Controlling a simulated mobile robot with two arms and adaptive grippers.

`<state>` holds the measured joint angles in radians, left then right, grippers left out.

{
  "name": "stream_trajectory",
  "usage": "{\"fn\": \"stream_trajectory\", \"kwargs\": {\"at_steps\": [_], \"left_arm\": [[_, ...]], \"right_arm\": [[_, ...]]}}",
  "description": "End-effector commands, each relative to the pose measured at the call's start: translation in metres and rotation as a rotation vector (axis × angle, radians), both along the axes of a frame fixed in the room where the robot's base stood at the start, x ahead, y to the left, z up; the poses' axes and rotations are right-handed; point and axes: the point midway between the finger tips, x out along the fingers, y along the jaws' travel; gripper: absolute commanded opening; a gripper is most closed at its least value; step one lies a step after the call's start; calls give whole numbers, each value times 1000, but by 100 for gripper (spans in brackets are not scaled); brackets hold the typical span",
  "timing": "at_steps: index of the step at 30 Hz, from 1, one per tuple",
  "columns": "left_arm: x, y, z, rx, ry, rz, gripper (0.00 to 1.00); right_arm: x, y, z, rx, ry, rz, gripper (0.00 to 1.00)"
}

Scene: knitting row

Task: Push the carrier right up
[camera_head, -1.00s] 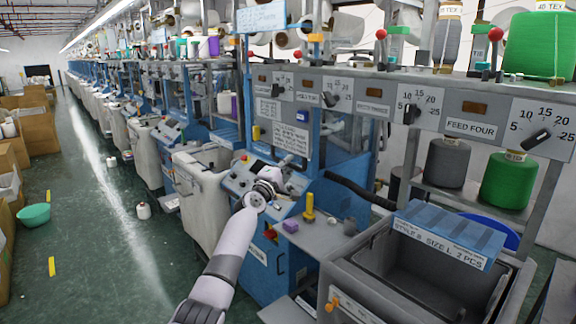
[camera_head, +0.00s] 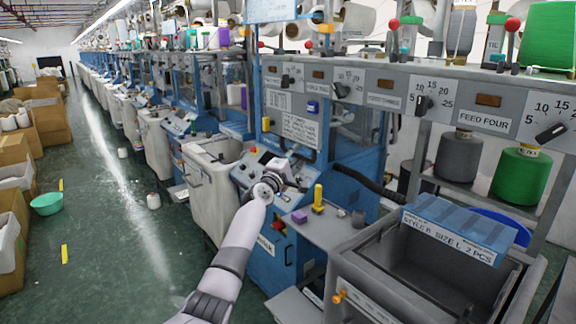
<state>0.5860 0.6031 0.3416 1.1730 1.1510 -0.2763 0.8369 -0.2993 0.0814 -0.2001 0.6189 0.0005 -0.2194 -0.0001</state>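My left gripper (camera_head: 276,172) is over the sloped control panel (camera_head: 243,168) of the near blue machine. My own wrist hides its fingers, so I cannot tell whether it is open or holds anything. Nothing in view is clearly marked as the carrier. A small yellow piece (camera_head: 266,124) sits upright at the left edge of the machine's front, above and apart from my gripper. A yellow upright post (camera_head: 318,196) stands on the grey side shelf, right of my gripper. My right gripper is not in view.
A grey bin (camera_head: 405,300) with a blue "STYLE B" board (camera_head: 455,232) stands at front right. A white cart (camera_head: 205,195) is left of the machine. Dial panels and yarn cones (camera_head: 522,176) are at right. The green aisle floor (camera_head: 110,230) is mostly clear.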

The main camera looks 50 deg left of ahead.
Motion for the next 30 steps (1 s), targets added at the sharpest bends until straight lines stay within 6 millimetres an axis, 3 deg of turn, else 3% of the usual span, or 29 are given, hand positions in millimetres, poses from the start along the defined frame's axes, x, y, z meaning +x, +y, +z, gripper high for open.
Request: {"fn": "stream_trajectory", "kwargs": {"at_steps": [18,30], "left_arm": [[-94,-31,-18,0,0,2,33],[-106,-34,-19,1,-2,3,33]], "right_arm": [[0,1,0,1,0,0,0],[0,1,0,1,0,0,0]]}}
